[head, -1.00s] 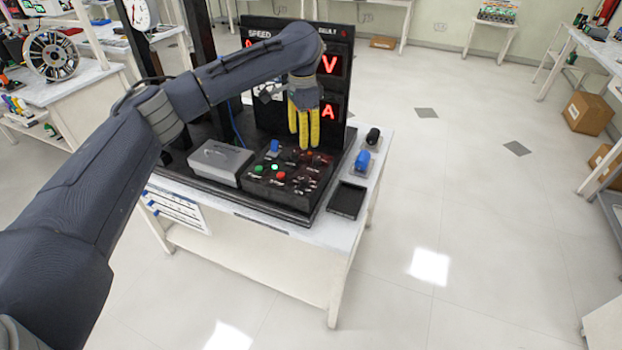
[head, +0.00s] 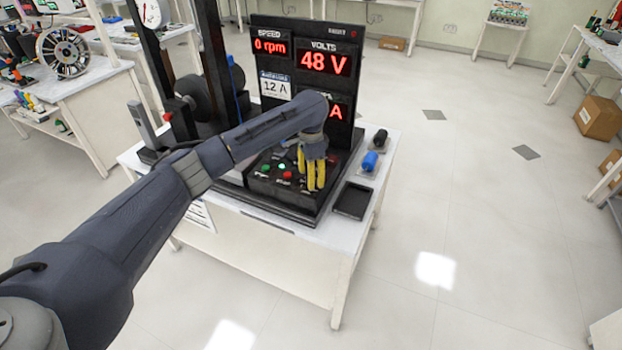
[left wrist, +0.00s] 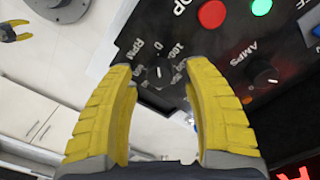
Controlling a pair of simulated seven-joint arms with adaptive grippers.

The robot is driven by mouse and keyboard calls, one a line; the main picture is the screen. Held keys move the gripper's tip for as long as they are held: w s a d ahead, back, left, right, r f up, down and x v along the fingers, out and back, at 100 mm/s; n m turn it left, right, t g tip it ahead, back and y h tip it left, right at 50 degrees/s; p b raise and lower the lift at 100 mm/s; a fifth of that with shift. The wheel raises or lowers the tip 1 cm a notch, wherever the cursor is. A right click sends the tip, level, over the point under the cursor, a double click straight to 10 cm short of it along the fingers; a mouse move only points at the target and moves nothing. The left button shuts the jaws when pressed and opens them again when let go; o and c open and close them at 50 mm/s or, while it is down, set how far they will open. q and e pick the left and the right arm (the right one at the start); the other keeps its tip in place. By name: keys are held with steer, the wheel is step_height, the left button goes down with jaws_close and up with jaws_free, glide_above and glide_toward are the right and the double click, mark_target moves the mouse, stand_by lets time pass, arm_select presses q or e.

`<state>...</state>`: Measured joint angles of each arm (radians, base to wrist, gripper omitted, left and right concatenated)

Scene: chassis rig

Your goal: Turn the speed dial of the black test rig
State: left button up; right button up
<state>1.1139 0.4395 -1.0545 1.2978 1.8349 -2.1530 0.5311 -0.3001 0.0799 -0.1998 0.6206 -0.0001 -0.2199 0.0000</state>
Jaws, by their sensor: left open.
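The black test rig (head: 262,205) stands on a white table, with a control panel at its front. In the left wrist view the speed dial (left wrist: 160,76), a small black knob marked RPM, lies between and beyond my left fingertips. No contact is visible. In the head view my left gripper (head: 316,188) points down over the panel's right front, and its fingers and arm hide the dial. Its yellow fingers are open with nothing between them. My right gripper (left wrist: 27,29) shows small at the top left of the left wrist view, its yellow fingertips apart.
The speed display (head: 271,46) reads 0 rpm and the volts display (head: 325,62) reads 48 V. A red button (left wrist: 211,14), a green button (left wrist: 261,6) and an AMPS dial (left wrist: 252,78) are near. A black tray (head: 352,200) and blue object (head: 370,161) lie to the right.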

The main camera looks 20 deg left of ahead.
arm_select(q)
steer(key=shift+f, duration=0.7)
steer(key=shift+o, duration=0.3)
jaws_close()
